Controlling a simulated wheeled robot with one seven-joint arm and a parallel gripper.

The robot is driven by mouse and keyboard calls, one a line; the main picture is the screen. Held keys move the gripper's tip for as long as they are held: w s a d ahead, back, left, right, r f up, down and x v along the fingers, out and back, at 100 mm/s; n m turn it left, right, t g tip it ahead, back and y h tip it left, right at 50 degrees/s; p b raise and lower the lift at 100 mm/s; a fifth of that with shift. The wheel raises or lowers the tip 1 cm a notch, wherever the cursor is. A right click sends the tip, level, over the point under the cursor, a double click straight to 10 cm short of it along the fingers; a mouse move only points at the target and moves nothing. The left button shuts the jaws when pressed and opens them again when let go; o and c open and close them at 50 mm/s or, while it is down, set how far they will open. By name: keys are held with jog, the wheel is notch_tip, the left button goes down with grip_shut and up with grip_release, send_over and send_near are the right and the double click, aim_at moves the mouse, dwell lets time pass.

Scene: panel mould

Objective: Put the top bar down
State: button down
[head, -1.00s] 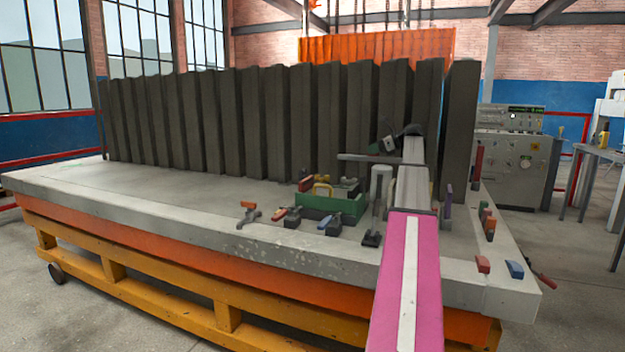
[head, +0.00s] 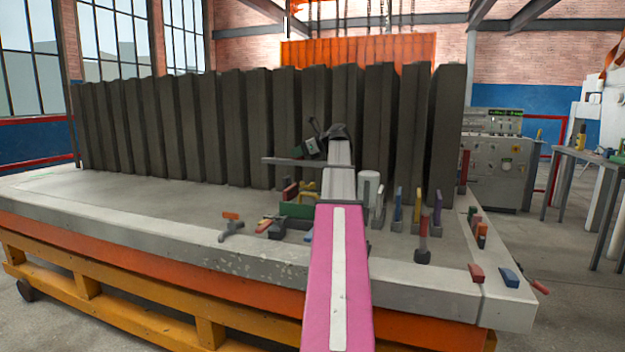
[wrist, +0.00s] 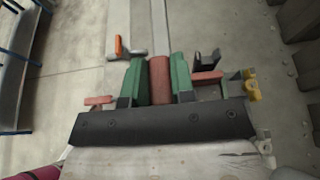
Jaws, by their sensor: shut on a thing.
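A long grey bar (head: 290,161), which I take as the top bar, sticks out level to the left from my gripper (head: 322,148) in the head view. It appears to be above the mould table (head: 150,205) and in front of the dark ribbed panel (head: 210,130). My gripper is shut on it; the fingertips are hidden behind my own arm. The wrist view shows green pieces (wrist: 135,80) on both sides of a reddish cylinder (wrist: 160,80), with a dark bolted plate across the foreground. I cannot tell there which part is the bar.
An orange-handled clamp (head: 230,216) and a green box-like thing (head: 296,209) stand on the slab. Several coloured-handled blocks stand to the right, with a red block (head: 476,273) and a blue block (head: 510,277) near the right corner. The slab's left part is clear.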

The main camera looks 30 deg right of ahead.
jog(key=w+d+f, duration=0.1)
jog(key=d+f, duration=0.8)
jog(key=shift+w+d+f, duration=0.15)
jog(key=shift+w+f, duration=0.05)
jog(key=shift+f, duration=0.05)
jog(key=c, duration=1)
grip_release()
jog(key=shift+f, duration=0.15)
jog(key=shift+o, duration=0.2)
jog(key=v, duration=1.2)
jog(key=shift+r, duration=0.2)
